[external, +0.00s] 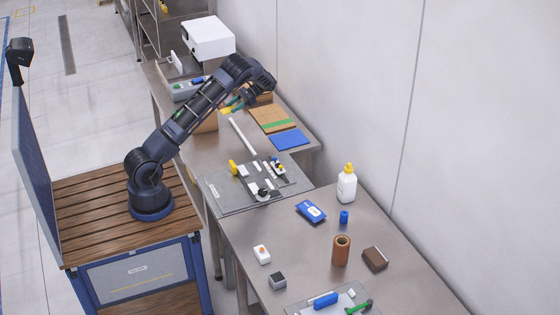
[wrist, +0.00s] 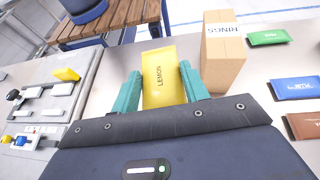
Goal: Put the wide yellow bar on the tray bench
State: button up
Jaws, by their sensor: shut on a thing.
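The wide yellow bar (wrist: 163,76), marked LEMON, is held between the two teal fingers of my gripper (wrist: 162,88) in the wrist view. My gripper (external: 233,103) is shut on it; in the external view it is over the far bench and only a little yellow shows beside the fingers. I cannot tell exactly how high the bar is above the bench. A grey tray (external: 215,190) with several small parts lies on the bench near my base. It also shows at the left of the wrist view (wrist: 88,62).
A cardboard box (wrist: 222,50) marked RINGS stands just right of the bar. Green (wrist: 268,37), blue (wrist: 297,90) and brown (wrist: 304,125) packets lie further right. A white bottle (external: 346,186) and a brown cylinder (external: 341,252) stand on the near bench.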

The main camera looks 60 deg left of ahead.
jog(key=s+a+r+m+t+y, duration=0.1)
jog(key=s+a+r+m+y, duration=0.25)
jog(key=a, duration=0.55)
jog(key=s+a+r+m+t+y, duration=0.25)
jog(key=s+a+r+y, duration=0.2)
jog(key=a, duration=0.45)
jog(key=s+a+r+m+t+y, duration=0.1)
jog(key=s+a+r+m+y, duration=0.3)
jog(key=a, duration=0.5)
jog(key=shift+h, duration=0.6)
jog(key=f, duration=1.6)
jog(key=s+f, duration=0.1)
jog(key=f, duration=0.8)
jog(key=shift+d, duration=0.2)
jog(key=shift+f, duration=0.6)
jog(key=o, duration=1.1)
jog(key=shift+w, duration=0.1)
